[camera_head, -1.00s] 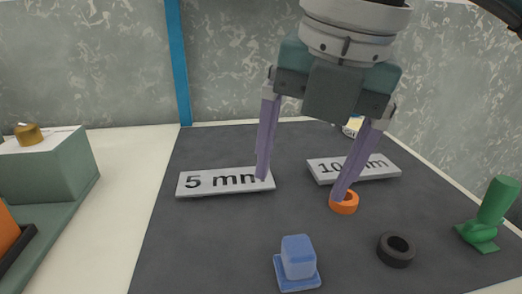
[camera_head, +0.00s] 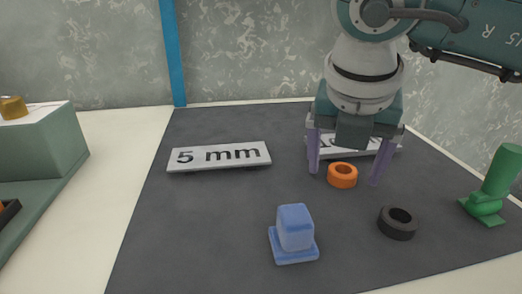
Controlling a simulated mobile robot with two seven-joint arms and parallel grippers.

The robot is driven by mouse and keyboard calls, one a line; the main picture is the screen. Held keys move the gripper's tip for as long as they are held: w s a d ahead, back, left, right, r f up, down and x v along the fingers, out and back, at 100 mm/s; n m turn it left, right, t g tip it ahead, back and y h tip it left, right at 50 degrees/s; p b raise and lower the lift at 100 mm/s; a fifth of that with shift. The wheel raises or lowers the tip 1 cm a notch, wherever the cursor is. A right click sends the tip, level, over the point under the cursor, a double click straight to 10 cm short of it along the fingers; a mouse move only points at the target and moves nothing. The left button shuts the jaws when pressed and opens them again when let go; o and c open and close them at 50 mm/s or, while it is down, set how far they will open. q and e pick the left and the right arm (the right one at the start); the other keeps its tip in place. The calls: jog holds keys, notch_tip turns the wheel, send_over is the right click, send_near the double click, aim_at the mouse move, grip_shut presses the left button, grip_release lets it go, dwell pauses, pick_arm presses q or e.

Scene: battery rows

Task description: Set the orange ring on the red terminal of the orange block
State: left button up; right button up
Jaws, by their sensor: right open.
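The orange ring (camera_head: 342,176) lies flat on the dark mat in the head view, in front of the right-hand label. My right gripper (camera_head: 344,178) is open, its two purple fingers pointing down, one on each side of the ring in the picture. Whether the fingers touch the mat I cannot tell. The orange block and its red terminal cannot be made out; only a small orange bit shows at the left edge, beside a dark part. My left gripper is not in view.
On the dark mat (camera_head: 190,225) are a blue block (camera_head: 295,231), a black ring (camera_head: 397,223), a green piece (camera_head: 492,186) and a "5 mm" label (camera_head: 219,157). A second label (camera_head: 345,149) is partly hidden behind my gripper. A green-grey block (camera_head: 40,147) with a brass-coloured top piece (camera_head: 12,107) stands left.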

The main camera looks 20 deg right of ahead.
grip_shut()
dwell(0.8)
notch_tip(320, 180, up, 12)
jog(key=p, duration=0.3)
notch_tip(320, 180, up, 7)
jog(key=p, duration=0.3)
send_over(340, 184)
jog(key=shift+w+d+r, duration=0.2)
jog(key=shift+w+r, duration=0.1)
jog(key=shift+r, duration=0.2)
